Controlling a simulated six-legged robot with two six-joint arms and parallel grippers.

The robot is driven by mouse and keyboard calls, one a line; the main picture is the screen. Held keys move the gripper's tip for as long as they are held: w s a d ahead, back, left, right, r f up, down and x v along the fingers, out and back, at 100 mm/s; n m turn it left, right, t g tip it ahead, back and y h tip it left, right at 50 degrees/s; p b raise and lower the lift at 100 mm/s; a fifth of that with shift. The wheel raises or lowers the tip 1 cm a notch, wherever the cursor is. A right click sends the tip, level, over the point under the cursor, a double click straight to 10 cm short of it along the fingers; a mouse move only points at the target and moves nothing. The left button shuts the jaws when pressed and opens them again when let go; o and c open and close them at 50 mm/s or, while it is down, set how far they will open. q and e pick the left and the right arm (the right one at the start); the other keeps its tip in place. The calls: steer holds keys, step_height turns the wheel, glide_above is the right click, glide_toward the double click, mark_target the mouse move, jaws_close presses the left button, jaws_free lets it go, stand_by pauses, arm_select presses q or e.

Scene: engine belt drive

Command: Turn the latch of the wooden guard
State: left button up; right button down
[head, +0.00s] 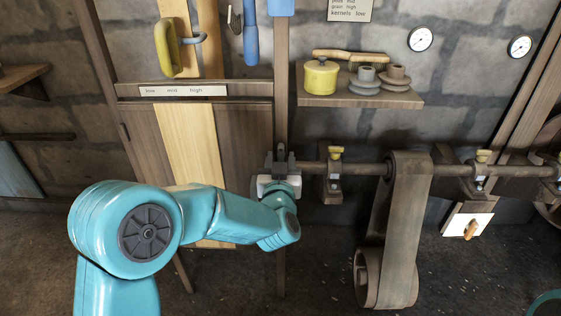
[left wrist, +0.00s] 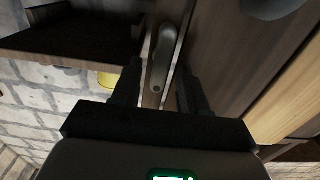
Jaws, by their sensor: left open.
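The wooden guard (head: 240,140) is an upright dark board panel with a pale plank, left of a post in the head view. It also shows as brown boards in the left wrist view (left wrist: 225,45). A slim grey metal latch (left wrist: 163,60) stands lengthwise at the guard's edge in the left wrist view. My left gripper (head: 280,158) is at the post, at the guard's right edge, and hides the latch in the head view. In the left wrist view my left gripper (left wrist: 160,85) is open, its dark fingers on either side of the latch; contact cannot be told. My right gripper is out of view.
A shelf (head: 350,99) with a yellow pot (head: 321,77) and grey pulleys is right of the post. A horizontal shaft (head: 355,168) carries a wide belt (head: 405,220). A label strip (head: 183,91) sits above the guard. The floor in front is clear.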

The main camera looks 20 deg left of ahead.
arm_select(q)
steer(key=shift+c, duration=0.3)
jaws_close()
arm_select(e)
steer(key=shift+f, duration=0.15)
